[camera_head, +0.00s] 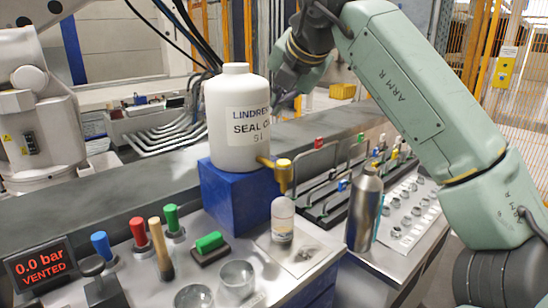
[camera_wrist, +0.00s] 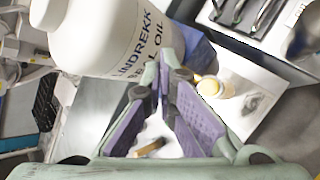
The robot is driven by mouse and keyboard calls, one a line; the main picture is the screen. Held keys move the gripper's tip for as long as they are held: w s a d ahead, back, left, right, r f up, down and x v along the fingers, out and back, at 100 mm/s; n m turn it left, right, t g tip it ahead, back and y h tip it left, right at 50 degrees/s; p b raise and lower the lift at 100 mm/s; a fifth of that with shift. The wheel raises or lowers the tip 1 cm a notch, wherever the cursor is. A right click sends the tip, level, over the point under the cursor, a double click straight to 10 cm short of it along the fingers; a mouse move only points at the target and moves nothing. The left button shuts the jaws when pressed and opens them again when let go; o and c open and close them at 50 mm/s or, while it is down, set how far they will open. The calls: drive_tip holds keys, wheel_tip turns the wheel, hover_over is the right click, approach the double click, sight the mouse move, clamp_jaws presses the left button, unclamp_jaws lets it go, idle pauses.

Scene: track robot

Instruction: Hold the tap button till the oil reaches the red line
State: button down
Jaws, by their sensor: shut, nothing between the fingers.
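A white jug (camera_head: 237,150) labelled LINDREKK SEAL OIL stands upright on a blue block (camera_head: 238,200); the jug also shows in the wrist view (camera_wrist: 105,35). A tap with a yellow button (camera_head: 283,164) juts from the jug's lower right. A small clear bottle (camera_head: 282,222) stands upright below the tap. Its oil level and any red line are too small to make out. My gripper (camera_head: 288,80) is behind and right of the jug in the head view, partly hidden. In the wrist view its purple-padded fingers (camera_wrist: 172,60) meet at the tips, empty, apart from the yellow button (camera_wrist: 208,86).
A silver bottle (camera_head: 364,208) stands right of the small bottle. Coloured-handled tools (camera_head: 162,250), a green-topped block (camera_head: 209,245) and glass dishes (camera_head: 237,277) crowd the front left. A rack of metal handles (camera_head: 320,170) lies behind. A display (camera_head: 40,264) reads 0.0 bar, VENTED.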

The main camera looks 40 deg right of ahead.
sight(288, 162)
drive_tip(key=shift+s+d+r+m+h, duration=0.1)
drive_tip(key=shift+s+d+m+h, duration=0.2)
drive_tip(key=shift+s+d, duration=0.4)
drive_tip(key=shift+w+d, duration=0.1)
drive_tip(key=shift+w, duration=0.05)
wheel_tip(288, 162, down, 9)
drive_tip(key=b, duration=0.6)
drive_tip(key=shift+b, duration=0.4)
idle(0.6)
drive_tip(key=shift+f+b, duration=0.35)
drive_tip(key=shift+b, duration=0.1)
drive_tip(key=shift+f+b, duration=0.4)
drive_tip(key=shift+f, duration=0.05)
idle(4.2)
